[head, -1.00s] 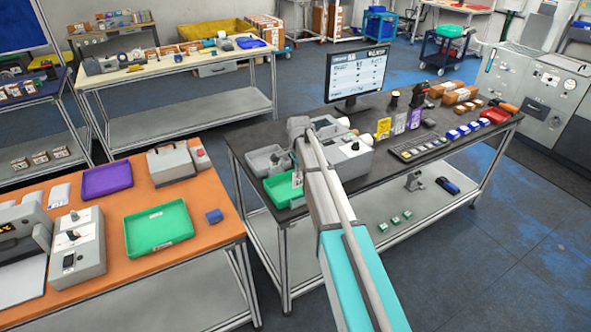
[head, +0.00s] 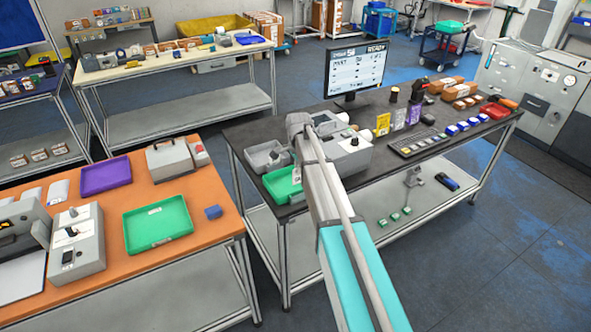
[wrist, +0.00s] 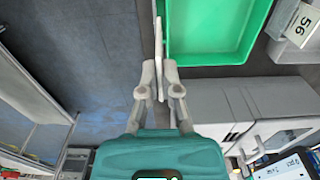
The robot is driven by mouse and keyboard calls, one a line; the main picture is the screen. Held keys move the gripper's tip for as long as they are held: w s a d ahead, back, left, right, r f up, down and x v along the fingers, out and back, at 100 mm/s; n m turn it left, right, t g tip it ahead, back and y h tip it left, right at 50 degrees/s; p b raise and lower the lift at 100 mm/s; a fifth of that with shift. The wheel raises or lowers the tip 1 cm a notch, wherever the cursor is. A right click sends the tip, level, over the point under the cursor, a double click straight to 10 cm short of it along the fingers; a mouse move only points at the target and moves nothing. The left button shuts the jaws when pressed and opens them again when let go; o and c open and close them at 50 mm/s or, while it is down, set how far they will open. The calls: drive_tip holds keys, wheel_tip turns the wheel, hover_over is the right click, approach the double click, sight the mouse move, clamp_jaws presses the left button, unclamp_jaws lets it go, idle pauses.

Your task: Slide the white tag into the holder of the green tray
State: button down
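A thin white tag (wrist: 158,58) stands nearly edge-on between the fingers of my gripper (wrist: 160,88) in the wrist view. My gripper is shut on it. The green tray (wrist: 210,57) lies just right of the tag, its near rim close to the tag's edge. I cannot tell whether the tag touches the tray or is inside its holder. In the head view the green tray (head: 280,188) sits at the left front of the dark table, partly hidden by my arm, and my gripper's fingers are hidden.
A grey device (head: 352,160) stands to the right. Another green tray (head: 160,228) lies on the orange table (head: 205,260).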

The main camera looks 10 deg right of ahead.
sight(298, 182)
drive_tip(key=shift+f+b, duration=3.2)
drive_tip(key=shift+f, duration=0.2)
drive_tip(key=shift+f, duration=0.1)
drive_tip(key=c, duration=0.7)
unclamp_jaws()
drive_tip(key=shift+w, duration=0.15)
